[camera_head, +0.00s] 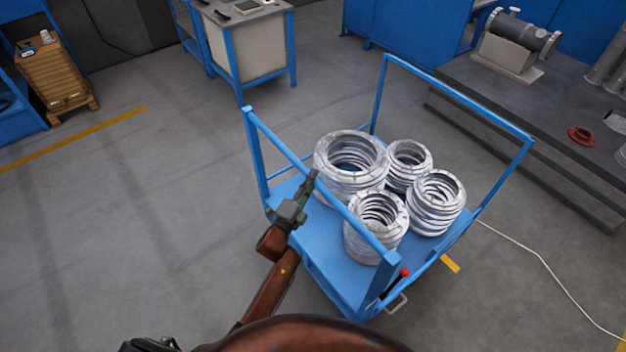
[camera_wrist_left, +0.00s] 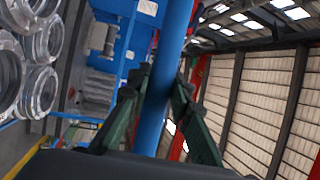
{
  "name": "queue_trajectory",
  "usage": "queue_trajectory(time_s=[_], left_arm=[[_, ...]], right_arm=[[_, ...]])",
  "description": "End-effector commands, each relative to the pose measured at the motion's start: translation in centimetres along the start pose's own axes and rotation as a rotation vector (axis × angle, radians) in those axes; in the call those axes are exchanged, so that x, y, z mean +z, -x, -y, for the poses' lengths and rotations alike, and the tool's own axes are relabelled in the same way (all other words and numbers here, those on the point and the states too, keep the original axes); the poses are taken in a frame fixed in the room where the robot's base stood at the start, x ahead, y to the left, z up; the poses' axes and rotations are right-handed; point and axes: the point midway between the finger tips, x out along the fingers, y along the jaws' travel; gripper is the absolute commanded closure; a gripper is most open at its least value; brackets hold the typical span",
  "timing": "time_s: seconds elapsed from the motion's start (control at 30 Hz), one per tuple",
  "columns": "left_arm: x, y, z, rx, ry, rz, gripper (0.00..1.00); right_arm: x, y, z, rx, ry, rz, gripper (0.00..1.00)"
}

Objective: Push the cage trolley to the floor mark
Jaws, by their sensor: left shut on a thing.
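The blue cage trolley (camera_head: 318,258) stands on the grey floor, with a raised rail at its near left end and another at its far right end. Several stacks of silvery flanged rings (camera_head: 350,160) sit on its deck. My left gripper (camera_head: 309,184) is shut on the near left rail. In the left wrist view the blue rail (camera_wrist_left: 172,50) passes between the fingers of my left gripper (camera_wrist_left: 158,90). My right gripper is out of view.
A low dark platform (camera_head: 520,150) with a pump lies to the right of the trolley. A white cable (camera_head: 545,265) runs over the floor there. A blue-framed cabinet (camera_head: 248,45) stands behind. The floor at left is open, crossed by a yellow line (camera_head: 75,140).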

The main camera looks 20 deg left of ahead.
Motion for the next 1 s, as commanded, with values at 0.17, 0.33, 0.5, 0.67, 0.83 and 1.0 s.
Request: queue_trajectory(time_s=[0.17, 0.33, 0.5, 0.67, 0.83, 1.0], left_arm=[[0.0, 0.0, 0.0, 0.001, 0.000, 0.000, 1.00], [0.0, 0.1, 0.0, 0.001, 0.000, 0.001, 1.00], [0.1, 0.2, 0.0, 0.001, 0.000, 0.001, 1.00], [0.9, 1.9, 0.4, 0.003, -0.002, 0.004, 1.00], [1.4, 2.6, 0.3, 0.004, -0.002, 0.008, 1.00], [1.4, 2.5, 0.3, 0.004, -0.001, 0.009, 0.78]], right_arm=[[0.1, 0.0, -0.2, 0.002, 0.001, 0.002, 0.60], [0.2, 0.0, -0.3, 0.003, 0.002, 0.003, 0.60], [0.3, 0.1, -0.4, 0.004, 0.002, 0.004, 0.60], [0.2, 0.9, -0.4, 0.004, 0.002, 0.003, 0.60], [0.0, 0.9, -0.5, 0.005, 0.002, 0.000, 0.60], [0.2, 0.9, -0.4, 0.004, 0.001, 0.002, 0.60]])
